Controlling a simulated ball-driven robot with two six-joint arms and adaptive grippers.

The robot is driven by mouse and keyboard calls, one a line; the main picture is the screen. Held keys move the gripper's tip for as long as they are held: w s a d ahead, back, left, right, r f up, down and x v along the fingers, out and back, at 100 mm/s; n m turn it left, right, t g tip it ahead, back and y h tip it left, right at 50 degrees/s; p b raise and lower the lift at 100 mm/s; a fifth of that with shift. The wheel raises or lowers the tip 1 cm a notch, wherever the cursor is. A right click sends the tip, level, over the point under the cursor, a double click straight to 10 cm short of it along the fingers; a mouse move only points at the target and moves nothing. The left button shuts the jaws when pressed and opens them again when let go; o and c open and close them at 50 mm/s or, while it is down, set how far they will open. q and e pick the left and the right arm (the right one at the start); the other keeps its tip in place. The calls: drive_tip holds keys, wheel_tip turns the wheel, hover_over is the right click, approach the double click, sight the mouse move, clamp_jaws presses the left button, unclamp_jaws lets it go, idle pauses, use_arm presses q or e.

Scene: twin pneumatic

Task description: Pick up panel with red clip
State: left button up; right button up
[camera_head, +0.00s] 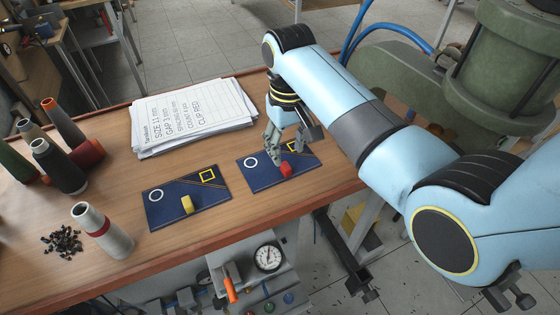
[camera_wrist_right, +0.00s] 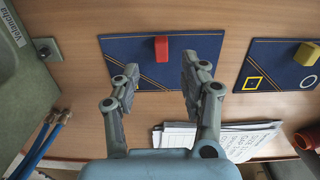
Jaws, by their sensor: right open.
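The dark blue panel with the red clip (camera_head: 257,177) lies flat on the wooden table. Its red clip (camera_head: 286,169) sits on the near edge. My right gripper (camera_head: 284,147) is open and empty above the far part of this panel and hides some of it. In the right wrist view the fingers (camera_wrist_right: 160,68) are spread, with the panel (camera_wrist_right: 205,46) under and beyond them. The red clip (camera_wrist_right: 161,48) shows ahead, between the fingertip lines. I cannot tell whether the fingertips touch the panel. My left gripper is not in view.
A similar panel (camera_head: 165,215) with a yellow clip (camera_head: 187,204) lies to the left. A paper stack (camera_head: 190,115) is behind the panels. Several thread cones (camera_head: 60,168) and small dark pieces (camera_head: 62,242) stand or lie at left. The table's front edge is close to the panels.

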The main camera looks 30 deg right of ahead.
sight(284, 164)
drive_tip(key=f, duration=0.4)
drive_tip(key=shift+w+a+f, duration=0.1)
drive_tip(key=shift+w+f, duration=0.2)
drive_tip(key=shift+f, duration=0.25)
drive_tip(key=shift+c, duration=0.2)
drive_tip(key=c, duration=0.5)
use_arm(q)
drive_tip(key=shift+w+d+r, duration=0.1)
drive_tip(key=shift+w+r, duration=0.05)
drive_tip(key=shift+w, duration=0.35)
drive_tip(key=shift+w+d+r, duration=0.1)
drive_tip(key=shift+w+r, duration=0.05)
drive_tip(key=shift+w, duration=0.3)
use_arm(e)
clamp_jaws()
